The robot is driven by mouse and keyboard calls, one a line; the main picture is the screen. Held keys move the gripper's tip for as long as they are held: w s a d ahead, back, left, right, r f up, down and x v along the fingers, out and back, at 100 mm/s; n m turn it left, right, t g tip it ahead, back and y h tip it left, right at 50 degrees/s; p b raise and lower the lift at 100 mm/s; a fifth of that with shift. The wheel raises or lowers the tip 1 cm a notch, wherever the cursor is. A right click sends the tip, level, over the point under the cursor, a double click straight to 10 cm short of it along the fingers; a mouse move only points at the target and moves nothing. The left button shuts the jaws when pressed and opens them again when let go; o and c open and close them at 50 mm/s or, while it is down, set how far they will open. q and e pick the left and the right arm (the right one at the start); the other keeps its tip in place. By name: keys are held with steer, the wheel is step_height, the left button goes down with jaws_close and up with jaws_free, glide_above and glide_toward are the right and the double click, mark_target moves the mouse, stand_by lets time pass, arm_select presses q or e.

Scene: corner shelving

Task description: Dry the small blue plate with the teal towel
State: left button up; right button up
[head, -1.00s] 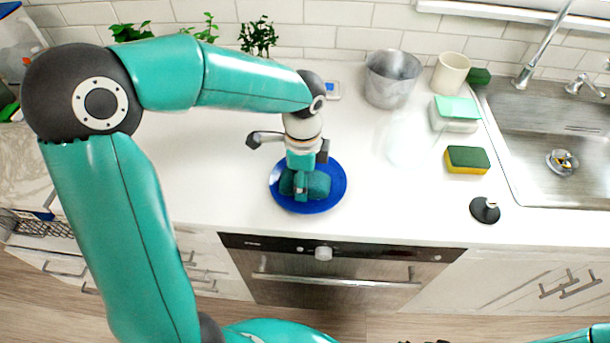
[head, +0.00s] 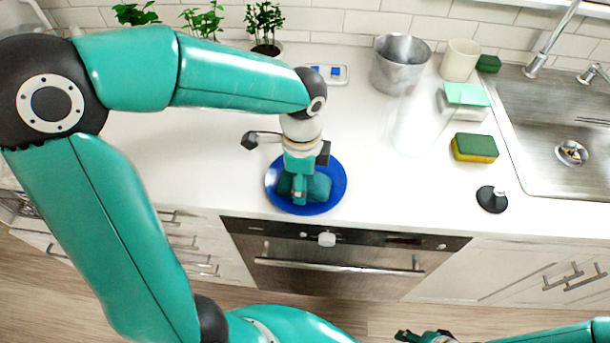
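The small blue plate (head: 335,178) lies flat on the white counter near its front edge, above the oven. The teal towel (head: 319,187) is bunched up on the plate. My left gripper (head: 300,192) points down over the plate, with its fingers at the towel. The fingers appear closed on the towel, pressing it against the plate; the fingertips are partly lost against the similar teal cloth. My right gripper (head: 425,337) is at the bottom edge of the head view, away from the counter, and is cut off by the frame.
A clear glass (head: 420,125), a metal pot (head: 397,68), a cream cup (head: 460,60), a green-yellow sponge (head: 474,148) and a black stopper (head: 492,199) stand right of the plate, before the sink (head: 545,130). Potted plants (head: 265,25) line the back wall. Counter left of the plate is clear.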

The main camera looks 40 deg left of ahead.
mark_target(302, 210)
arm_select(q)
steer(key=shift+s+d, duration=0.25)
steer(key=shift+s, duration=0.7)
steer(key=shift+w+a, duration=0.1)
steer(key=shift+w, duration=0.1)
steer(key=shift+w+a, duration=0.45)
steer(key=shift+w, duration=0.1)
steer(key=shift+w+d+f, duration=0.1)
steer(key=shift+d+f, duration=0.05)
steer(key=shift+f, duration=0.05)
steer(key=shift+d, duration=0.55)
steer(key=shift+s+d+r+b, duration=0.1)
steer(key=shift+s+d, duration=0.25)
steer(key=shift+s, duration=0.5)
steer(key=shift+s+d+r+b, duration=0.15)
steer(key=shift+s+d, duration=0.15)
steer(key=shift+s, duration=0.55)
steer(key=shift+s+d+f+b, duration=0.1)
steer(key=shift+s+d, duration=0.25)
steer(key=shift+s, duration=0.5)
steer(key=shift+w+d, duration=0.1)
steer(key=shift+w, duration=0.45)
